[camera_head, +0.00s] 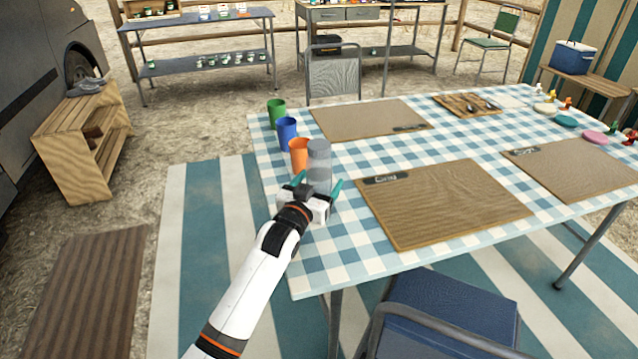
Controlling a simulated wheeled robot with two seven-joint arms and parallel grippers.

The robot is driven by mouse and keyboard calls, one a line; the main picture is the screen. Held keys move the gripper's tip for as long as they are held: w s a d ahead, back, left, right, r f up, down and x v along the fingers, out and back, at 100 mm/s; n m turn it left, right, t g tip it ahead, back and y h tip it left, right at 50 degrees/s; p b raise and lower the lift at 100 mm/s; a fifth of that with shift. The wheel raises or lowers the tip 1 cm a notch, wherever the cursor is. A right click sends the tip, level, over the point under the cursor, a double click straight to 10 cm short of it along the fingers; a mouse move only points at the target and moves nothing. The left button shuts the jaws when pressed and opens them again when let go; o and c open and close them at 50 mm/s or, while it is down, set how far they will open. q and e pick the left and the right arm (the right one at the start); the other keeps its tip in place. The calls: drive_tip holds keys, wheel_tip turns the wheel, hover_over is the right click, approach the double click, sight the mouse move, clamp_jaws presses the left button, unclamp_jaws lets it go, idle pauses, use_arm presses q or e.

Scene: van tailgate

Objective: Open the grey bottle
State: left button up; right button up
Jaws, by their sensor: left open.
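The grey bottle (319,166) stands upright near the left edge of the checkered table (345,240). Its lighter grey cap (318,147) is on top. My left gripper (318,186) is open at the bottle's near side, with a teal finger on either side of its lower part. I cannot tell whether the fingers touch it. The bottle's base is hidden behind the gripper. My right gripper is not in view.
An orange cup (298,155) stands close to the bottle on its left. A blue cup (287,134) and a green cup (276,113) stand farther back. A brown placemat (440,205) lies to the right. A blue chair (450,305) is at the near side.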

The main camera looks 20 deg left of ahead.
sight(323, 140)
use_arm(q)
drive_tip(key=shift+w+d, duration=0.1)
drive_tip(key=shift+w, duration=1.15)
drive_tip(key=shift+r, duration=0.1)
drive_tip(key=c, duration=1.3)
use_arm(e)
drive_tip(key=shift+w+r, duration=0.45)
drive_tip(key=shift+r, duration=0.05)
